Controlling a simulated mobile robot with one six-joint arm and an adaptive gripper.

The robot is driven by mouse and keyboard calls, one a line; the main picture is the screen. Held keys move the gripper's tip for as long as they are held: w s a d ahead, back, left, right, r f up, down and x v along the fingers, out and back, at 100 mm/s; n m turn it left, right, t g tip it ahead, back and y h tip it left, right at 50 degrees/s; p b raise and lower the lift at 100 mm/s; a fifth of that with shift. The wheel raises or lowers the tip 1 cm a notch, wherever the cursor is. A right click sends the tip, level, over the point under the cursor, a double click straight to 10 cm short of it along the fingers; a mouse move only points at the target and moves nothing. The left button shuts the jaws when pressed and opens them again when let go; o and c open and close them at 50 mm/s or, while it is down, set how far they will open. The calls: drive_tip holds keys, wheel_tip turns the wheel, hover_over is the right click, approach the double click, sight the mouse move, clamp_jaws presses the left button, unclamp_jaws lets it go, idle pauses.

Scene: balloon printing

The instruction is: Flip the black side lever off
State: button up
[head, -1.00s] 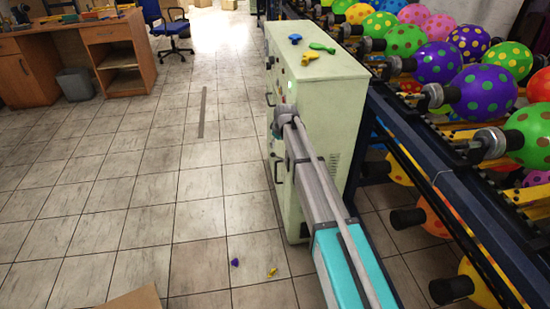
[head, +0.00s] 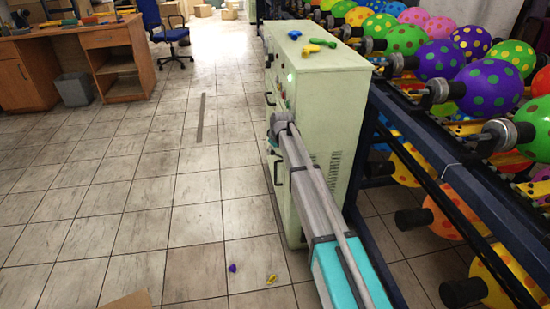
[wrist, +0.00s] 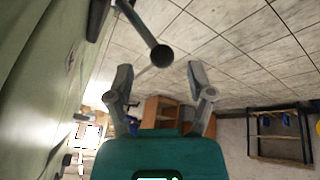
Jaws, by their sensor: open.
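In the wrist view a dark lever with a round black ball knob (wrist: 161,56) sticks out from the pale green cabinet side (wrist: 40,60). My gripper (wrist: 158,78) is open and empty, one finger on each side of the picture middle. The knob shows between and just above the fingertips; I cannot tell how far beyond them it is. In the head view my arm reaches to the left side of the green cabinet (head: 322,110). My fingers and the knob cannot be made out there.
A rack of printed balloons (head: 465,90) stands right of the cabinet. Small coloured pieces lie on the cabinet top, and purple (head: 232,268) and yellow (head: 271,280) bits lie on the floor. Tiled floor (head: 130,200) left of the cabinet is mostly clear. A wooden desk (head: 110,60) stands far left.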

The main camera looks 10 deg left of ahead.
sight(273, 151)
drive_tip(key=shift+b+x, duration=1.25)
drive_tip(key=shift+x, duration=0.45)
drive_tip(key=shift+c, duration=0.2)
